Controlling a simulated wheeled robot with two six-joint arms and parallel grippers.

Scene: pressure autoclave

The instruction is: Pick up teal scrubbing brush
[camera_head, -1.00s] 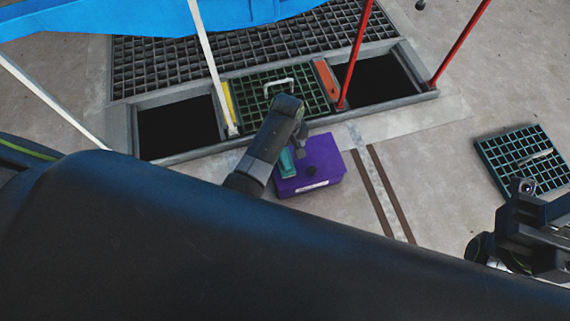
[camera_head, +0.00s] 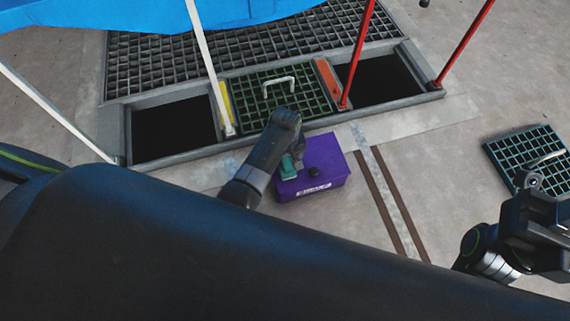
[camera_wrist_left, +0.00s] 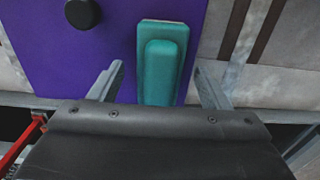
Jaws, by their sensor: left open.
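The teal scrubbing brush (camera_head: 288,173) lies on top of a purple box (camera_head: 325,168), near its left edge. In the left wrist view the brush (camera_wrist_left: 160,75) is upright in the picture, with its lower end hidden behind my gripper body. My left gripper (camera_head: 294,160) is over the brush in the head view and hides part of it. In the left wrist view its open fingers (camera_wrist_left: 159,72) stand on either side of the brush, with gaps between. My right gripper (camera_head: 540,215) is at the right edge, and its fingers are not clear.
A black knob (camera_head: 312,172) sits on the box, right of the brush. Behind are two dark floor openings (camera_head: 172,128) (camera_head: 382,85) with a green grate (camera_head: 285,98) between them. Red poles (camera_head: 357,55) and a white pole (camera_head: 207,60) stand there. Another grate (camera_head: 522,150) lies at right.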

